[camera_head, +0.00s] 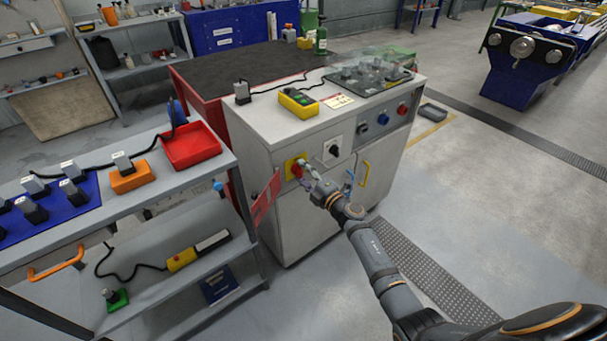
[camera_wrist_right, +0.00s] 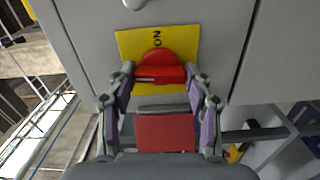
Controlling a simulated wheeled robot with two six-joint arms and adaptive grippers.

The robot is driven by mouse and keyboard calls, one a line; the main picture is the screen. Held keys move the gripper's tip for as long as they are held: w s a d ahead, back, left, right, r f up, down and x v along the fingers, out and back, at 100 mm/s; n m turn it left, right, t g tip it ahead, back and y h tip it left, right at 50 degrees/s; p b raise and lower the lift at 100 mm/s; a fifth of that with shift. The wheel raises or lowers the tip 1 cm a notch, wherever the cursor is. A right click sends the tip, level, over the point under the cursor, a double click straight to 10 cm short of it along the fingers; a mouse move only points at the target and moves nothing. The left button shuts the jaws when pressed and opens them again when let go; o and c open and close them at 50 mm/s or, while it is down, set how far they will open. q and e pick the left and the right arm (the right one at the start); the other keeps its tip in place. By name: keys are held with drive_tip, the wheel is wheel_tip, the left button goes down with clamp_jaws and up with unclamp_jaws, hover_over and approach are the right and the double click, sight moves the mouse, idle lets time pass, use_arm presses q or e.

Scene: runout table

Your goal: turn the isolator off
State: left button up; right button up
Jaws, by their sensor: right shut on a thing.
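The isolator is a red rotary knob (camera_wrist_right: 158,66) on a yellow plate (camera_wrist_right: 187,40) on the front of a pale grey cabinet. The plate also shows in the head view (camera_head: 291,168), left of a black switch. The word ON is legible on the plate above the knob in the right wrist view. My right gripper (camera_wrist_right: 159,78) is at the knob, one finger on each side, shut on it. A red rectangle (camera_wrist_right: 165,132) shows between the finger bases; I cannot tell what it is. In the head view the right gripper (camera_head: 306,172) partly hides the knob. My left gripper is not in view.
A black rotary switch (camera_head: 334,150) sits right of the isolator. A red panel (camera_head: 265,198) sticks out at the cabinet's left edge. Blue and yellow handles (camera_head: 364,173) are to the right. A workbench with a red tray (camera_head: 190,146) stands left.

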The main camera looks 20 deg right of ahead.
drive_tip(key=shift+n, duration=0.6)
drive_tip(key=shift+f, duration=0.1)
drive_tip(key=o, duration=1.2)
drive_tip(key=shift+s+d, duration=0.1)
drive_tip(key=shift+s, duration=0.2)
drive_tip(key=v, duration=1.1)
drive_tip(key=shift+s, duration=0.2)
